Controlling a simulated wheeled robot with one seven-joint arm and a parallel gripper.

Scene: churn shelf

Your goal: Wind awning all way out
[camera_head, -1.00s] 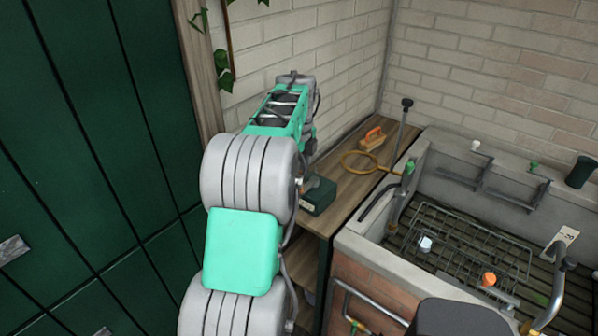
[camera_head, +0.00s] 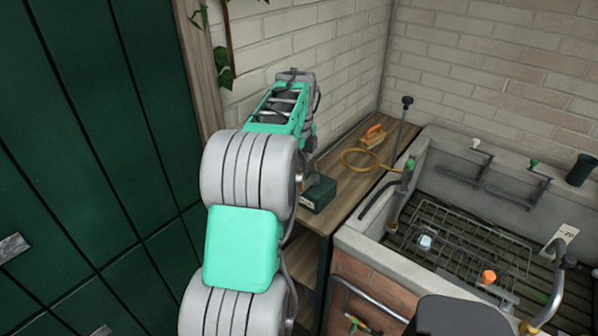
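No awning shows in this head view, and I cannot make out a winding crank. My arm reaches up and away toward the pale brick wall (camera_head: 345,45). Its far end is beside that wall, above the wooden bench. My gripper's fingers do not show; the arm's own links hide that area, so I cannot see what it touches or holds. A thin brown upright rod or stem (camera_head: 229,35) runs down the wall at the top, with ivy leaves (camera_head: 226,77) beside it. I cannot tell whether it belongs to the awning.
Dark green panels (camera_head: 90,150) fill the left. The wooden bench (camera_head: 340,190) holds a dark green box (camera_head: 318,194), a yellow hose loop (camera_head: 347,161) and an orange-handled tool (camera_head: 373,136). A stone sink (camera_head: 372,246) with a wire rack (camera_head: 460,235) stands right of it.

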